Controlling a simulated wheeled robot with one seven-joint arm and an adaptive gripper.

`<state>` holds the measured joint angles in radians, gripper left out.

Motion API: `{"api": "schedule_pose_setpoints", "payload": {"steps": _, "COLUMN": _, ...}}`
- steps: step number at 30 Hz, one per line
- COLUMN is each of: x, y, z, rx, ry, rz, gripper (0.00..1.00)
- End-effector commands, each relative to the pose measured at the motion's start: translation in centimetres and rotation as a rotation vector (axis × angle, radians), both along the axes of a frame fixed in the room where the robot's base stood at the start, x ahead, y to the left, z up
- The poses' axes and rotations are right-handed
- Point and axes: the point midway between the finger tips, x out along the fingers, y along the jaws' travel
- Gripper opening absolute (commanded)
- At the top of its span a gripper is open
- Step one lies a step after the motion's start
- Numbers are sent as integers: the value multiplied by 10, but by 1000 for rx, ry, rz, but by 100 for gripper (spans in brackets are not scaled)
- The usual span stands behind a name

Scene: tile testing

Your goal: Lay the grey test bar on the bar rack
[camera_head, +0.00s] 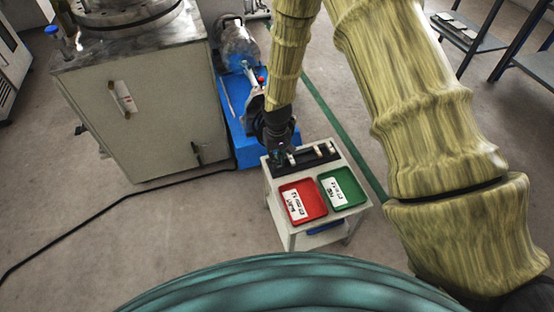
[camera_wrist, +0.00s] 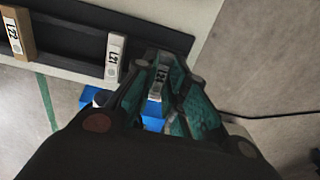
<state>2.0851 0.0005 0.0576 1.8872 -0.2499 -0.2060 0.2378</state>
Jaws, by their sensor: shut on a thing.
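My gripper (camera_head: 277,158) is at the left end of the black bar rack (camera_head: 304,161) on the small cart in the head view. In the wrist view my gripper (camera_wrist: 165,72) is shut on a grey bar (camera_wrist: 158,82) with a white label, its code hard to read. The held bar is beside the left-end part of the rack (camera_wrist: 75,42); whether it touches the rack I cannot tell. A pale bar marked L21 (camera_wrist: 114,55) and a brown bar marked L22 (camera_wrist: 17,32) stand in the rack. The fingers hide part of the held bar.
A red tray (camera_head: 314,196) and a green tray (camera_head: 355,190), both with white labels, lie on the cart (camera_head: 282,231) in front of the rack. A large grey cabinet (camera_head: 150,120) and a blue machine base (camera_head: 245,150) stand to the left and behind. Open floor lies in front.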

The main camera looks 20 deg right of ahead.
Motion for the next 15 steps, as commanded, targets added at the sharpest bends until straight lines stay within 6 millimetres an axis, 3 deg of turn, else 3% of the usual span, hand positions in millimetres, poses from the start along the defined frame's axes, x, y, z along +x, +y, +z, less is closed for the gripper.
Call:
{"api": "schedule_pose_setpoints", "payload": {"steps": 13, "x": 0, "y": 0, "z": -8, "rx": 0, "ry": 0, "rz": -1, "gripper": 0}}
{"api": "schedule_pose_setpoints", "payload": {"steps": 14, "x": 0, "y": 0, "z": -7, "rx": 0, "ry": 0, "rz": -1, "gripper": 19}}
{"api": "schedule_pose_setpoints", "payload": {"steps": 15, "x": 0, "y": 0, "z": -7, "rx": 0, "ry": 0, "rz": -1, "gripper": 26}}
